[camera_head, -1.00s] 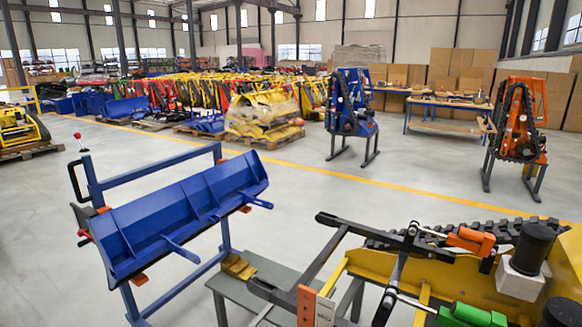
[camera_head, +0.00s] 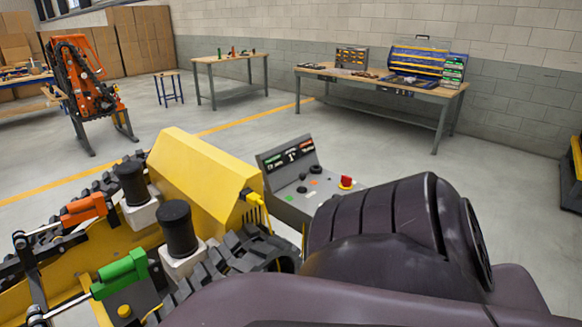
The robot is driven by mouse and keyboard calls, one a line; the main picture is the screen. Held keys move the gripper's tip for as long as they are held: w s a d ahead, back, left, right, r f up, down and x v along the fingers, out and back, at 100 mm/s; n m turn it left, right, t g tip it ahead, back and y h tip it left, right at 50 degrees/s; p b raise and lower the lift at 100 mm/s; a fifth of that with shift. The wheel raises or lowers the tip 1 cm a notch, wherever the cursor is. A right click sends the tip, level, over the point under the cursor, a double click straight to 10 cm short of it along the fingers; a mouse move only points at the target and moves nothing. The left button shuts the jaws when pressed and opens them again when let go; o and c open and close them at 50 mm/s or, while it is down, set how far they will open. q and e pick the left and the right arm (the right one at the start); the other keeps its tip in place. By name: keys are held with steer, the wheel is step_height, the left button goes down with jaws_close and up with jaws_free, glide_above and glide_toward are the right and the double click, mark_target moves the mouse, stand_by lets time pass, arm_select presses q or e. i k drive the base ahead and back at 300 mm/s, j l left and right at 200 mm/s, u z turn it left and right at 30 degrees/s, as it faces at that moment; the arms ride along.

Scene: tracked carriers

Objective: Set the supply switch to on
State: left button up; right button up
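A grey control console (camera_head: 287,199) with a sloped panel and an upright dark display (camera_head: 289,156) stands beyond the yellow tracked carrier (camera_head: 200,177). The panel bears a red mushroom button (camera_head: 346,182) on a yellow base, black knobs and small coloured buttons. I cannot tell which control is the supply switch or how it is set. My dark arm fills the lower right foreground and hides the console's lower right side. Neither gripper is in view.
The carrier has black rubber tracks (camera_head: 228,262), black cylinders (camera_head: 178,228), and green (camera_head: 120,272) and orange (camera_head: 84,208) parts. A workbench (camera_head: 440,95) with cases stands along the back wall. A smaller table (camera_head: 230,62) and a stool (camera_head: 168,88) stand left of it. Floor beyond the console is clear.

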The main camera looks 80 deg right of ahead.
mark_target(347, 181)
steer(key=z, duration=0.5)
steer(key=l+z, duration=0.1)
steer(key=z, duration=0.4)
steer(key=l+z, duration=0.1)
steer(key=z, duration=0.4)
steer(key=l+z, duration=0.1)
steer(key=z, duration=0.35)
steer(key=l+z, duration=0.1)
steer(key=z, duration=0.4)
steer(key=l+u, duration=0.1)
steer(key=u, duration=0.3)
steer(key=i+l+u, duration=0.1)
steer(key=u, duration=0.35)
steer(key=l+u, duration=0.25)
steer(key=u, duration=0.15)
steer(key=l+u, duration=0.5)
steer(key=l, duration=0.85)
steer(key=k+l+u, duration=0.1)
steer(key=l, duration=0.45)
steer(key=l+u, duration=0.1)
steer(key=l, duration=0.45)
steer(key=k, duration=0.05)
